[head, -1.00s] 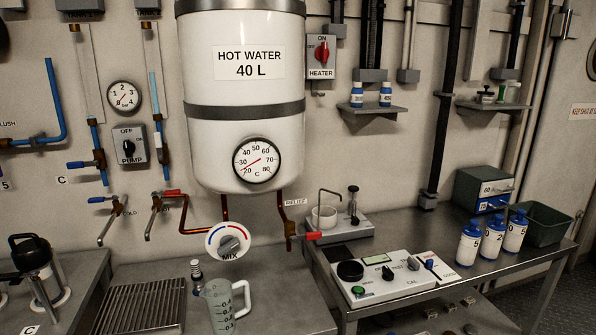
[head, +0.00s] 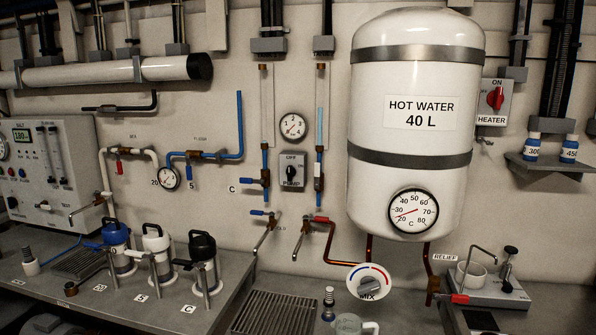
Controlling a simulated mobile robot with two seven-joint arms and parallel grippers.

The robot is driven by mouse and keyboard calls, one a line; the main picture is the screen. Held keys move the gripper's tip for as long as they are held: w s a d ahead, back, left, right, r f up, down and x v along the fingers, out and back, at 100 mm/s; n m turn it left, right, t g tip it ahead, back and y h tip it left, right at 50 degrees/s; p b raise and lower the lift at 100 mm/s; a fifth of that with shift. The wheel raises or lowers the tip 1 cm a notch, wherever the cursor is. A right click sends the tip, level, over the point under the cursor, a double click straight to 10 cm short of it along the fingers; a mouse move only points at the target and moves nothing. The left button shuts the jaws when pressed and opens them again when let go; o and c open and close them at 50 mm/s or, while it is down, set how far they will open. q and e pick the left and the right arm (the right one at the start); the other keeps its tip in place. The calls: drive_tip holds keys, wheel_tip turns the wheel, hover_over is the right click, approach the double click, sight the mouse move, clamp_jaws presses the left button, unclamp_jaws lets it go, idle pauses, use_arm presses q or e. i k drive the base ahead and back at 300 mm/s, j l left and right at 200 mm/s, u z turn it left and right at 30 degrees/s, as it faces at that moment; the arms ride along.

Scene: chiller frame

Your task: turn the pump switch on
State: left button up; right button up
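The pump switch (head: 292,172) is a small grey box on the wall, left of the white hot water tank (head: 412,130). It has a black knob, the word OFF above it and PUMP below it. The knob looks roughly upright, towards OFF, but it is small and I cannot be sure of its exact angle. Neither of my grippers shows in the head view.
A round gauge (head: 292,126) hangs just above the switch, between vertical pipes. Below are taps with blue (head: 257,212) and red (head: 322,220) handles. The heater switch (head: 494,100) is right of the tank. A drain grate (head: 272,312) lies on the counter.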

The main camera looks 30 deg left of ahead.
sight(291, 171)
drive_tip(key=j+u, duration=0.25)
drive_tip(key=j, duration=0.45)
drive_tip(key=j+u, duration=0.25)
drive_tip(key=j, duration=0.45)
drive_tip(key=i, duration=0.05)
